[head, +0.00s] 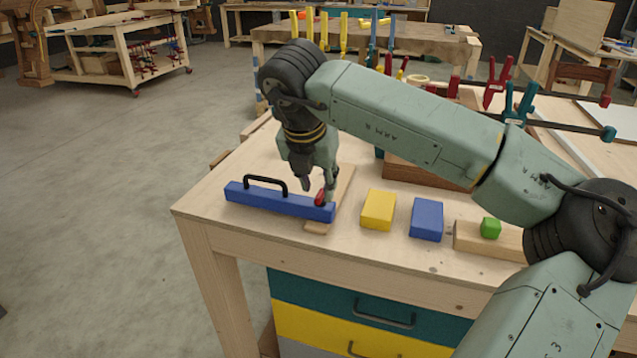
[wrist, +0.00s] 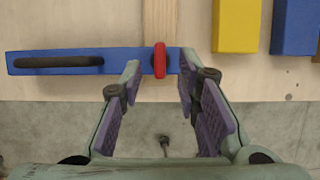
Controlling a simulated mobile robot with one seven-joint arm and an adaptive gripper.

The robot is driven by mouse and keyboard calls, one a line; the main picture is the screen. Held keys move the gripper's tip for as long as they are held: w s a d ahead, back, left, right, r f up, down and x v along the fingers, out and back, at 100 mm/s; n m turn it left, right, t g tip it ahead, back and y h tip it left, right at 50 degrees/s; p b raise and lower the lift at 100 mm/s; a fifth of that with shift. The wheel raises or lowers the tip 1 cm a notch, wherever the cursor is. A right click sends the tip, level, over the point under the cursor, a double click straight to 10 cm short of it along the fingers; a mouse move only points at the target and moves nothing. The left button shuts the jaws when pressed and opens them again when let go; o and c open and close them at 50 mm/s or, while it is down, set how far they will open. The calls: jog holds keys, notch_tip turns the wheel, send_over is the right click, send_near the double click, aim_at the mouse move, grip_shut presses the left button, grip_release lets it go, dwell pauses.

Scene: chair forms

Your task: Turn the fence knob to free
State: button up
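The fence is a blue bar (head: 275,202) with a black handle, lying at the front left corner of the bench. It also shows in the wrist view (wrist: 120,59). The red fence knob (wrist: 160,61) sits near the bar's right end, its long side across the bar and in line with the wooden strip (wrist: 160,18). In the head view the knob (head: 320,197) is partly hidden by my gripper (head: 318,186). In the wrist view my gripper (wrist: 158,76) is open, its fingertips on either side of the knob with gaps showing. I cannot tell how high the tips are.
A yellow block (head: 379,210) and a blue block (head: 426,219) lie right of the fence. A green cube (head: 490,228) sits on a wooden piece further right. The bench's front edge (head: 330,266) is close to the fence. Clamps stand behind my arm.

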jog(key=shift+x, duration=1.15)
jog(key=shift+c, duration=0.6)
grip_shut()
